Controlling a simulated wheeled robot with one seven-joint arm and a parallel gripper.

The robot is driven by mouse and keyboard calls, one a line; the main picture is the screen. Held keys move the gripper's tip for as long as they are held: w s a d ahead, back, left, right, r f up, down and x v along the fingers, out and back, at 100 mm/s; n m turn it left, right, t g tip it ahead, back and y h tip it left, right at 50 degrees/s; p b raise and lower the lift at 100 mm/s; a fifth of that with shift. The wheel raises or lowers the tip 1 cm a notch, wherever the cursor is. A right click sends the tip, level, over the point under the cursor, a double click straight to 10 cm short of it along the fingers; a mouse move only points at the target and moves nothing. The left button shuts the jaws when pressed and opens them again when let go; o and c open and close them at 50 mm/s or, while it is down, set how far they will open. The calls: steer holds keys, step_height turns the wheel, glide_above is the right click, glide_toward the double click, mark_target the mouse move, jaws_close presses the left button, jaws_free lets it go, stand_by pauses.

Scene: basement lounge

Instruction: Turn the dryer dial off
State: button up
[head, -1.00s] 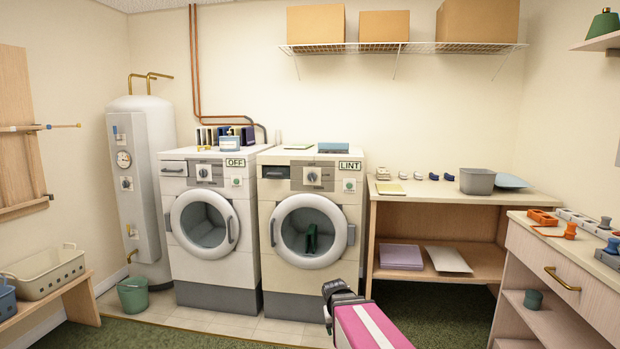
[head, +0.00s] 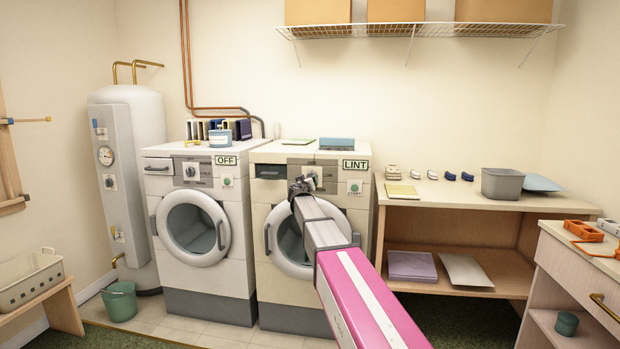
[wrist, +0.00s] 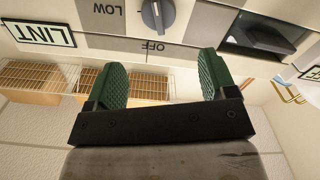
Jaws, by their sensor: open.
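The dryer (head: 262,200) is the right-hand white machine with the LINT label (head: 355,164). Its grey dial (head: 315,176) is partly hidden behind my gripper in the head view. The wrist view, upside down, shows the dial (wrist: 157,13) at the top edge, cut off, with OFF and LOW printed around it. I cannot tell its exact setting. My gripper (head: 298,186) is in front of the dryer's panel. In the wrist view its green-padded fingers (wrist: 160,62) are open and empty, on either side of the OFF print and apart from the dial.
A washer (head: 160,215) with an OFF sign stands left of the dryer. A round START button (head: 355,187) is right of the dial. A blue box (head: 336,144) lies on top of the dryer. A table (head: 430,202) stands at the right.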

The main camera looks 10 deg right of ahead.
steer(key=x, duration=1)
steer(key=shift+w+d+f, duration=0.1)
steer(key=shift+w+f, duration=0.05)
steer(key=shift+w, duration=0.15)
steer(key=c, duration=0.9)
